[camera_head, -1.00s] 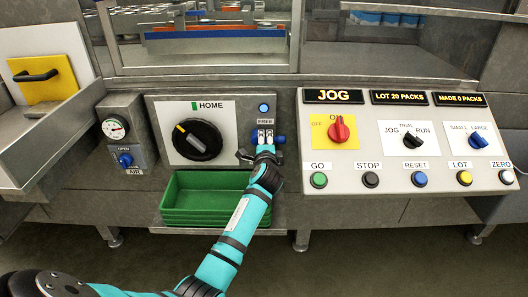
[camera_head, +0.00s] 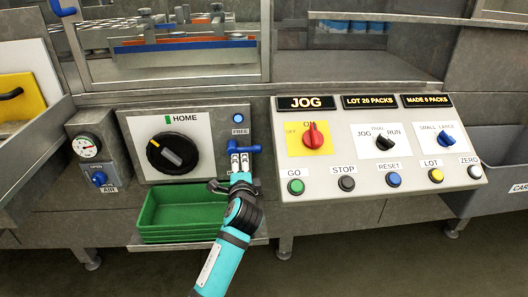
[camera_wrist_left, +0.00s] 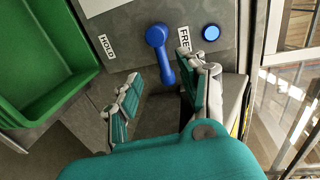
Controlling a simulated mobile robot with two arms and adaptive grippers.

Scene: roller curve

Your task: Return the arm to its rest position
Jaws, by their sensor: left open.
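My left gripper (camera_head: 240,163) is open and empty in front of the machine's front panel, just under the FREE label. It also shows in the left wrist view (camera_wrist_left: 158,78), its two fingers spread apart. A blue lever (camera_wrist_left: 161,50) on the panel sits between the HOLD and FREE labels, its handle end pointing into the gap between the fingers. I cannot tell whether a finger touches it. In the head view the lever (camera_head: 254,149) is partly hidden by the gripper. My right gripper is not in view.
Green trays (camera_head: 180,210) sit on a shelf left of my forearm. A black HOME dial (camera_head: 172,153) is left of the gripper. The sloped control panel (camera_head: 330,184) with knobs and buttons is close on the right. A blue round button (camera_head: 238,118) is above FREE.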

